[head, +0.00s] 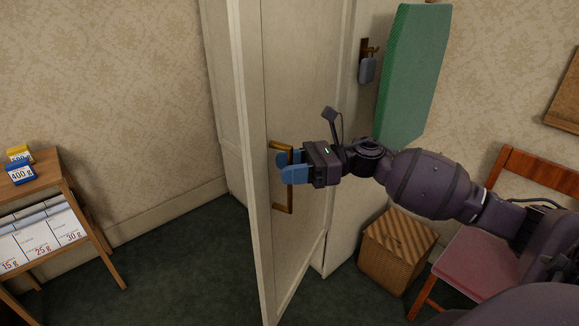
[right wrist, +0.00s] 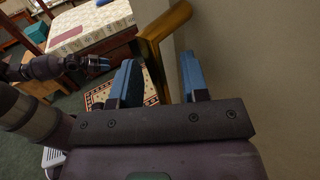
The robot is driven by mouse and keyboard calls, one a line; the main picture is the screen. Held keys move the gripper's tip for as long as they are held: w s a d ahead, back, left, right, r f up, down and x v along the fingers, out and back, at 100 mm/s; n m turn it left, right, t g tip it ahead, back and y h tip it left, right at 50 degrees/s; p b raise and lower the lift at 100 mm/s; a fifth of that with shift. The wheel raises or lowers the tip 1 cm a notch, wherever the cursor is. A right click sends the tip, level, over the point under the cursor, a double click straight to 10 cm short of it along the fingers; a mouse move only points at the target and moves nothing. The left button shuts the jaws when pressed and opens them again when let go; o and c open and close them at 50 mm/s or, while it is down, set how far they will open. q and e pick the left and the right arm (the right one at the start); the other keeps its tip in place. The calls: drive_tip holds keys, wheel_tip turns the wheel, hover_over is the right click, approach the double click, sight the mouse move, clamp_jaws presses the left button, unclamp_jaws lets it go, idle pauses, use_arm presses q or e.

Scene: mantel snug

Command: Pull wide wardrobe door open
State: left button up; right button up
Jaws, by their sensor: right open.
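The wide cream wardrobe door (head: 305,85) stands swung out from the wardrobe (head: 222,90), its free edge towards me. The inside behind it is hidden. A brass bar handle (head: 283,209) is upright on the door's right-hand face near that edge. My right gripper (head: 284,166) is at the handle's upper half, open. In the right wrist view the handle (right wrist: 158,55) passes between its two blue fingers (right wrist: 160,80), with gaps visible. My left gripper (right wrist: 103,64) shows small in the right wrist view; its opening is unclear.
A wicker basket (head: 397,250) and a red-seated chair (head: 478,268) stand right of the door. A green board-like panel (head: 412,75) and a grey padlock-like tag (head: 367,70) are beside it. A wooden stand (head: 70,190) is at left. Green floor (head: 180,270) between stand and door is clear.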

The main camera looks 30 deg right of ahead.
drive_tip(key=b+v, duration=0.1)
drive_tip(key=v, duration=0.9)
drive_tip(key=shift+d, duration=0.4)
drive_tip(key=shift+s, duration=0.15)
